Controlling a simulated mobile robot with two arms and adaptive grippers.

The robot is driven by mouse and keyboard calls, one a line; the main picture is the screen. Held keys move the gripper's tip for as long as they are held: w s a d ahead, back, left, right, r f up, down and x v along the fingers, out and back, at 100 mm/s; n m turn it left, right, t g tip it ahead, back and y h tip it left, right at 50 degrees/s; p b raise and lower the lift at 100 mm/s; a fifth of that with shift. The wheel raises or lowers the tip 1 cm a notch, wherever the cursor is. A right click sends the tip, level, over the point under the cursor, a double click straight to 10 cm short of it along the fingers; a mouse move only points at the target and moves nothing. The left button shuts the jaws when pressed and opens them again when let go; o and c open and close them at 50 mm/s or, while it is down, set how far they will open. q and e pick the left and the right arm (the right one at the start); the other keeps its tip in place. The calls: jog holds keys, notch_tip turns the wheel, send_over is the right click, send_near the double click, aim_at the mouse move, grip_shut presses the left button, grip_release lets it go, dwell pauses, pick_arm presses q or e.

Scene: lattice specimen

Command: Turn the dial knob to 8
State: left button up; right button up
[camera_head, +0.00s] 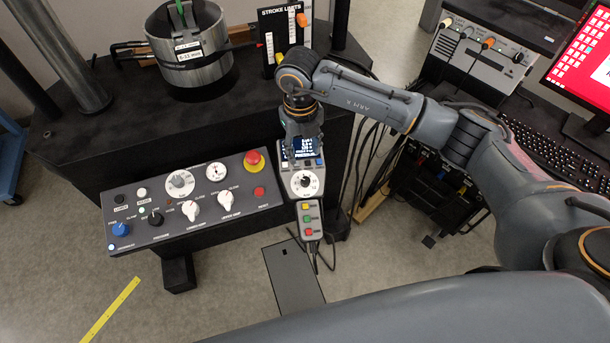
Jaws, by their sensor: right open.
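A small handheld-style control box (318,167) stands in the middle, with a lit blue screen, small buttons and a round white dial knob (304,183) with a dark centre. The marks around this dial are too small to read. My right gripper (303,157) points down over the box, just beyond the dial, and covers part of the screen. It is open, and I see nothing between its fingers. I cannot tell whether it touches the box. My left gripper is not in view.
A grey console (195,236) at left carries another round dial (180,183), several knobs and a red emergency button (254,160). A pendant (308,221) with coloured buttons hangs below the box. A metal cylinder (190,50) stands behind. A keyboard (552,150) lies at right.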

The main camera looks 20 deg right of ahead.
aim_at(305, 178)
notch_tip(305, 178, down, 12)
jog(key=shift+d+f+p, duration=0.15)
jog(key=shift+f+p, duration=0.05)
jog(key=shift+p, duration=1.05)
grip_shut()
